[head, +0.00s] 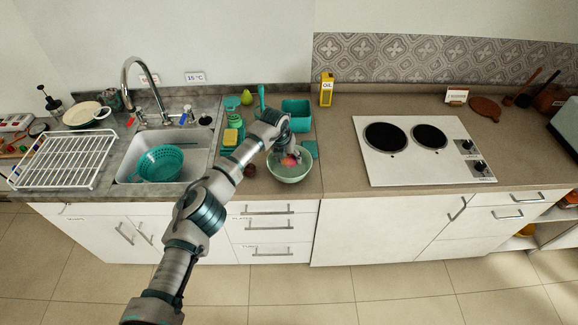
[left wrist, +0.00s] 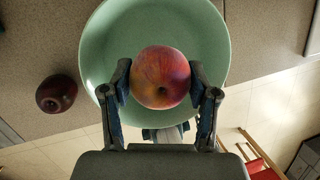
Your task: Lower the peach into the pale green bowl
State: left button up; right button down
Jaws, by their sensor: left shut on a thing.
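The peach (left wrist: 160,77) is red and orange and sits between the two fingers of my left gripper (left wrist: 160,90), which is shut on it. The pale green bowl (left wrist: 105,50) lies behind the peach in the left wrist view, so the peach is over or within the bowl; its exact height is hard to tell. In the head view the bowl (head: 290,176) stands near the counter's front edge, with the peach (head: 289,160) and my left gripper (head: 287,153) at it. My right gripper is not in view.
A dark red round fruit (left wrist: 56,93) lies on the counter beside the bowl. A teal container (head: 297,115) stands behind the bowl. The sink with a teal colander (head: 160,163) is to the left, a white cooktop (head: 425,150) to the right. Counter between bowl and cooktop is clear.

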pick_arm(q)
jog(key=shift+f+b, duration=0.75)
jog(key=shift+f, duration=0.85)
dwell(0.6)
jog(key=o, duration=1.5)
jog(key=v, duration=1.2)
